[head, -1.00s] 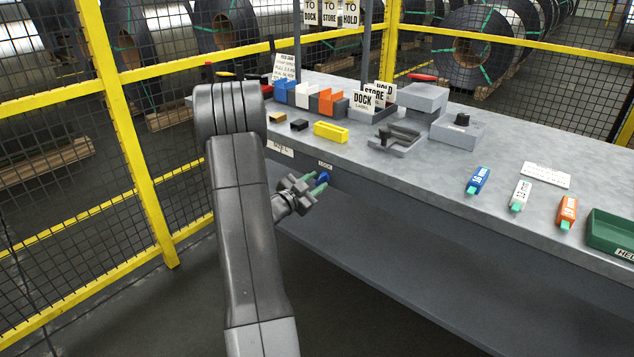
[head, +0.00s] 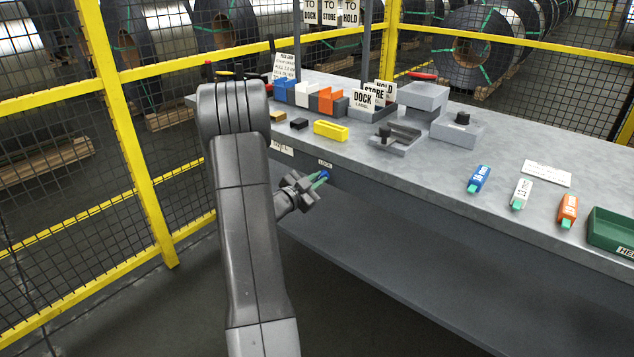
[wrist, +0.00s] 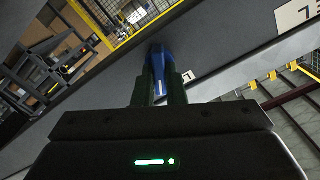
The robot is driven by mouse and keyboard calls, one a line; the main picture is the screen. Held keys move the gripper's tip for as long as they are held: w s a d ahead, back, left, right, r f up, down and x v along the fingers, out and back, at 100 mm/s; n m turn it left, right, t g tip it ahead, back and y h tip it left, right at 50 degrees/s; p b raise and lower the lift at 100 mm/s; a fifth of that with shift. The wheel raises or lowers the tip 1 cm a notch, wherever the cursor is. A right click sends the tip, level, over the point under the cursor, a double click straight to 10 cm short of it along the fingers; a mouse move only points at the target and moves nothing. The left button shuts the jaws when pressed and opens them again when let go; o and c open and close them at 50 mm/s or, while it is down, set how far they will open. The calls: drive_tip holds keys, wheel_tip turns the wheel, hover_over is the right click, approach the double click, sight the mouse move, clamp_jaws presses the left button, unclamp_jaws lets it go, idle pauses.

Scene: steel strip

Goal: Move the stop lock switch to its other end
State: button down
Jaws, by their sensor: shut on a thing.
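The stop lock switch is a blue knob (head: 325,174) on the front face of the bench, just under a small label reading LOCK (head: 325,164). In the wrist view the blue knob (wrist: 161,66) stands between the two dark green fingers. My gripper (head: 319,179) is at the bench front, shut on the blue knob. It also shows in the wrist view (wrist: 160,88), with a finger on each side of the knob. The fingers hide part of the knob, and I cannot tell which end it points to.
The steel bench top (head: 440,180) carries a yellow block (head: 331,130), grey fixtures, a green bin (head: 612,230) and blue, white and orange tags along the front. A yellow mesh fence (head: 130,130) stands left of my arm. Space below the bench front is open.

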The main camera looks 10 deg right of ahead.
drive_tip(key=m+b, duration=0.2)
drive_tip(key=b, duration=0.1)
drive_tip(key=m+b, duration=0.3)
drive_tip(key=b, duration=0.1)
drive_tip(key=m+b, duration=0.3)
drive_tip(key=shift+s+f, duration=0.1)
drive_tip(key=shift+f, duration=0.15)
idle(0.3)
drive_tip(key=c, duration=1.5)
unclamp_jaws()
drive_tip(key=shift+r, duration=0.1)
drive_tip(key=p+v, duration=0.1)
drive_tip(key=v, duration=1.2)
drive_tip(key=shift+s+a, duration=0.25)
drive_tip(key=shift+d, duration=0.1)
